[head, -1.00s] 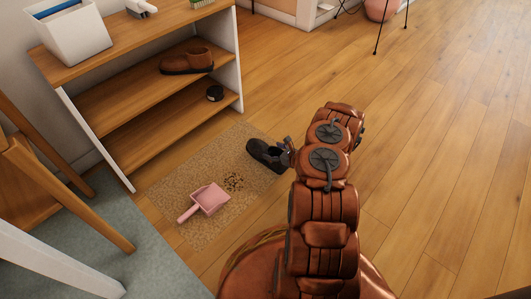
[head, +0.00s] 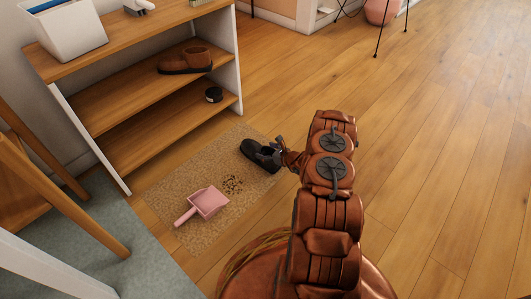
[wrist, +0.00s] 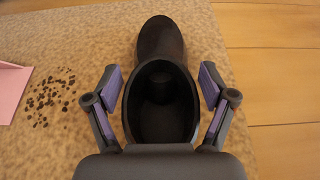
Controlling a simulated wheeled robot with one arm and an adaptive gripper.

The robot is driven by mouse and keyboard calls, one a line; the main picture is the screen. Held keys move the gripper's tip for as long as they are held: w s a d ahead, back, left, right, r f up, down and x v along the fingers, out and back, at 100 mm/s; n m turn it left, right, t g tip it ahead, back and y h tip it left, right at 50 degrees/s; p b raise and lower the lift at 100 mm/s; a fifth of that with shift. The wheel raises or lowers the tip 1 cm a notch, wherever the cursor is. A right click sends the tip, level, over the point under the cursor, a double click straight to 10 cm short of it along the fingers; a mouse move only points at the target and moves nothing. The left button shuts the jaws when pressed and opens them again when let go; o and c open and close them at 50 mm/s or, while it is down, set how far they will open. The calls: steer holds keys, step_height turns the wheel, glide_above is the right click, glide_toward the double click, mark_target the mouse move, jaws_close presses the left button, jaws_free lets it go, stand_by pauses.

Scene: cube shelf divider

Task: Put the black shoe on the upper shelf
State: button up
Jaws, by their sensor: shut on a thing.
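The black shoe (head: 257,154) is over the speckled mat, near its right edge, with its toe pointing away from me in the wrist view (wrist: 160,45). My gripper (head: 277,152) is shut on the shoe, with one finger on each side of its opening in the wrist view (wrist: 160,88). I cannot tell whether the sole touches the mat. The wooden shelf unit (head: 150,47) stands beyond the mat at the upper left. Its upper shelf (head: 125,92) inside holds a brown shoe (head: 186,61). Its lower shelf (head: 160,125) holds a small round dark tin (head: 213,95).
A pink dustpan (head: 207,202) and dark crumbs (head: 232,184) lie on the mat (head: 165,190). A white bin (head: 65,38) stands on the unit's top. A wooden chair (head: 60,195) is at the left. The wooden floor to the right is clear.

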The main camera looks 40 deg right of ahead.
steer(key=o, duration=1.7)
steer(key=shift+f, duration=0.15)
